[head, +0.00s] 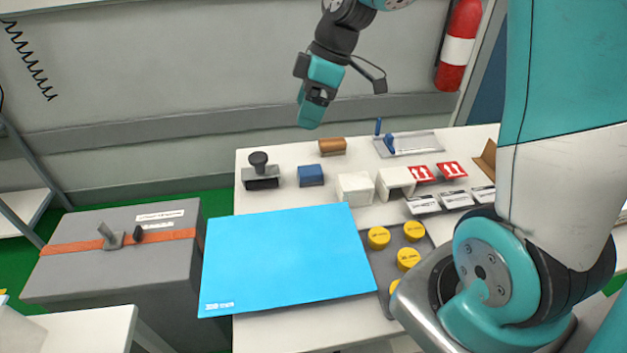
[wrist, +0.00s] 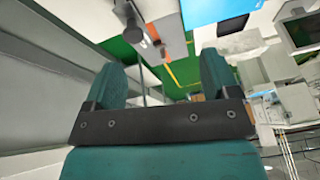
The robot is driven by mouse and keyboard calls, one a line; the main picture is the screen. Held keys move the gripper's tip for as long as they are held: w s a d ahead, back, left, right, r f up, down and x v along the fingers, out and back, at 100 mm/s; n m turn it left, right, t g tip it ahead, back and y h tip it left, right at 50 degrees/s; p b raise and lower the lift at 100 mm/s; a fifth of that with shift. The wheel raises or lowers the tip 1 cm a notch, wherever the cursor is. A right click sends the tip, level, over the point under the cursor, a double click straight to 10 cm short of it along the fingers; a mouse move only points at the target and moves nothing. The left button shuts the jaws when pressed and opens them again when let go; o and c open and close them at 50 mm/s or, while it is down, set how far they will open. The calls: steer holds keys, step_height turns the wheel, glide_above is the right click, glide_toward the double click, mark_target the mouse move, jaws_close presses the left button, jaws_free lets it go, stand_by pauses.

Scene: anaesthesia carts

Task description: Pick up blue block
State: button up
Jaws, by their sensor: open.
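The blue block (head: 311,175) sits on the white table, between a black stamp-like object and a white block. My gripper (head: 309,122) hangs in the air above and behind the block, apart from it. In the wrist view my gripper (wrist: 160,75) shows two teal fingers spread wide with nothing between them. I cannot make out the blue block in the wrist view.
The black stamp (head: 261,172) stands left of the block and a brown block (head: 332,146) lies behind it. White blocks (head: 355,188) are to its right. A large blue sheet (head: 285,262) covers the front. A grey case (head: 110,270) stands left.

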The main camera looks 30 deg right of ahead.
steer(key=n, duration=0.2)
glide_toward(310, 169)
steer(key=x, duration=0.4)
steer(key=shift+w+a+f, duration=0.15)
steer(key=shift+a, duration=0.25)
steer(key=shift+t, duration=0.3)
steer(key=shift+s+d+p+x, duration=0.15)
steer(key=shift+p+x, duration=0.25)
steer(key=shift+x, duration=1.1)
steer(key=shift+s+d+p+x, duration=0.15)
steer(key=shift+p+x, duration=0.2)
steer(key=shift+x, duration=1.15)
steer(key=shift+f, duration=0.15)
steer(key=shift+c, duration=0.5)
steer(key=c, duration=0.9)
